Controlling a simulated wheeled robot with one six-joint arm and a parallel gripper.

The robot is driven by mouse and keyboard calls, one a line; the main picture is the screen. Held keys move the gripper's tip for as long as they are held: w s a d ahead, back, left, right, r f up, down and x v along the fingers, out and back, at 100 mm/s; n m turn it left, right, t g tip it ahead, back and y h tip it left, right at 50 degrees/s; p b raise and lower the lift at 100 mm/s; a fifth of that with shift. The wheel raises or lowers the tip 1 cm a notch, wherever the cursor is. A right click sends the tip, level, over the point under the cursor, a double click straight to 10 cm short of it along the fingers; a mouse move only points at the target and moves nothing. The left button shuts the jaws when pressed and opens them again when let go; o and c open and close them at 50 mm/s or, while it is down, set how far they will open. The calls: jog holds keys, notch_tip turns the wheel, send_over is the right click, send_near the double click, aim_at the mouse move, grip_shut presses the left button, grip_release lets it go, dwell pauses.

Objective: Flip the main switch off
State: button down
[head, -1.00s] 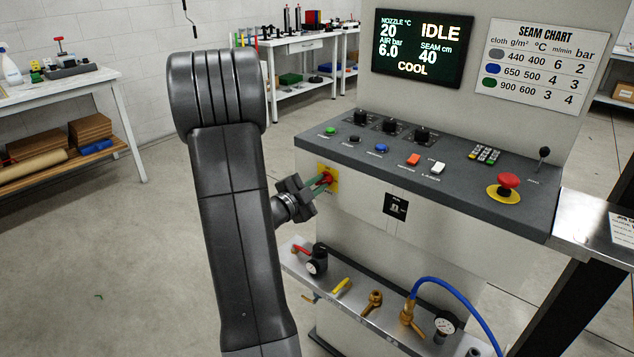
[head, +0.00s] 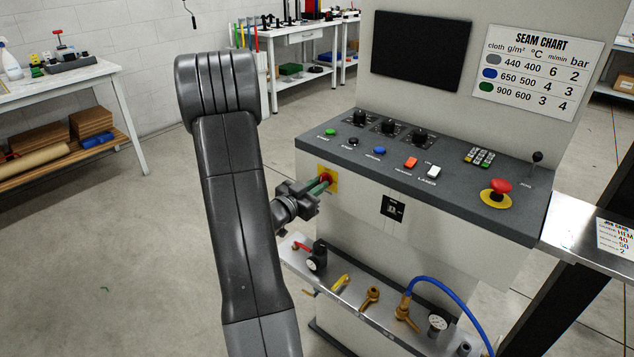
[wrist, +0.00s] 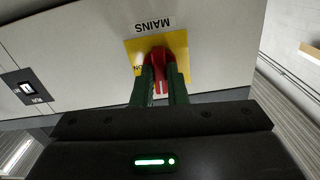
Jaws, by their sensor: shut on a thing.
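The main switch (head: 326,177) is a red rotary handle on a yellow plate on the front of the grey console cabinet. In the wrist view the red handle (wrist: 157,60) sits below a label reading MAINS, upside down in that view. My gripper (head: 318,187) reaches it from the left, and its green fingers (wrist: 160,82) are shut on the red handle, one on each side. Part of an ON marking shows on the yellow plate; the rest is hidden by handle and fingers. The console's display screen (head: 421,50) is dark.
A sloped panel (head: 450,184) above the switch carries knobs, coloured buttons, a keypad, a joystick and a red emergency stop (head: 496,191). Below, a metal shelf (head: 335,291) holds valves, a gauge and a blue hose. Open floor lies left of the console.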

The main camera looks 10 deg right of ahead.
jog(key=shift+n, duration=0.7)
jog(key=c, duration=1.4)
grip_release()
jog(key=shift+c, duration=0.2)
jog(key=v, duration=1.4)
jog(key=shift+d, duration=0.15)
